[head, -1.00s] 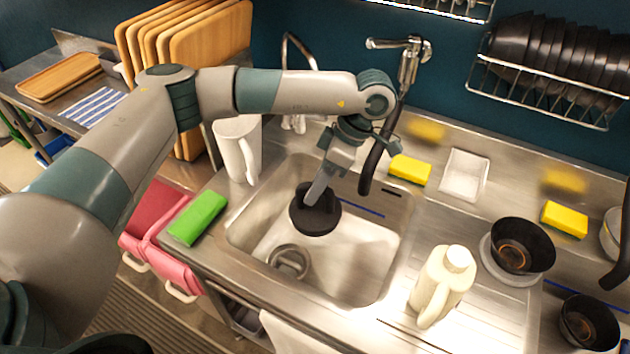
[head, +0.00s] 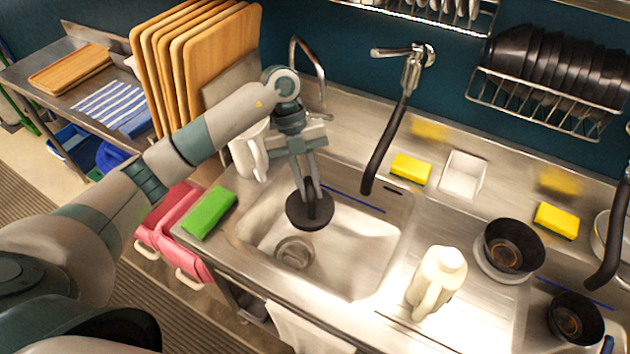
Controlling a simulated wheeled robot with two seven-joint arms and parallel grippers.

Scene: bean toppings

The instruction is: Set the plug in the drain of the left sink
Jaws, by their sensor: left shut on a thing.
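The plug (head: 305,215) is a round black disc with an upright grip on top. My left gripper (head: 311,190) is shut on that grip and holds the plug over the left sink (head: 360,255). The drain (head: 294,253) is a round metal opening in the sink floor, below and slightly left of the plug in the picture. The drain is in plain sight and the plug is apart from it. My right gripper is not in view.
A black-spouted faucet (head: 385,145) hangs over the sink's right side. A green sponge (head: 209,213) lies at the left rim, with a white pitcher (head: 246,155) behind it. A cream jug (head: 437,280) stands right of the sink. Wooden boards (head: 215,60) stand behind my left arm.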

